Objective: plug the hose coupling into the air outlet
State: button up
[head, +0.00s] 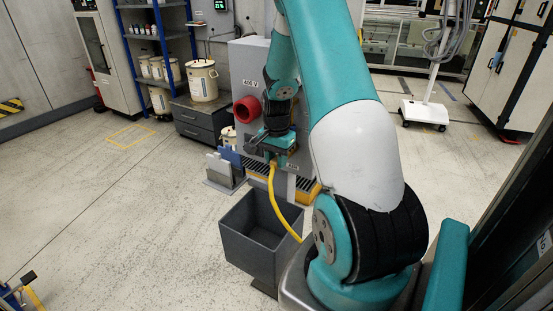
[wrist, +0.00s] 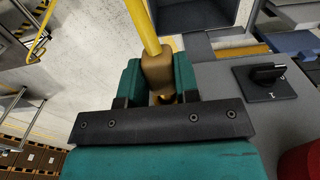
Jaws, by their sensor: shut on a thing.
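My gripper (head: 276,158) is in front of the grey cabinet (head: 249,64) labelled 400 V in the head view. In the wrist view my gripper (wrist: 158,80) has its teal fingers shut on the brown hose coupling (wrist: 157,69). The yellow hose (wrist: 143,24) runs from the coupling toward the top of that view. In the head view the yellow hose (head: 274,199) hangs below the gripper and curves down to the right, beside my arm. I cannot make out the air outlet in either view; my gripper and arm hide part of the cabinet front.
A red socket (head: 246,109) sticks out of the cabinet left of my gripper. A black rotary switch (wrist: 266,75) is on the grey panel at right in the wrist view. An open grey bin (head: 246,247) stands below.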

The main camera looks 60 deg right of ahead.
jog(key=shift+d, duration=0.85)
dwell(1.1)
jog(key=o, duration=1.1)
notch_tip(320, 180, up, 9)
jog(key=p, duration=0.7)
jog(key=shift+w, duration=0.1)
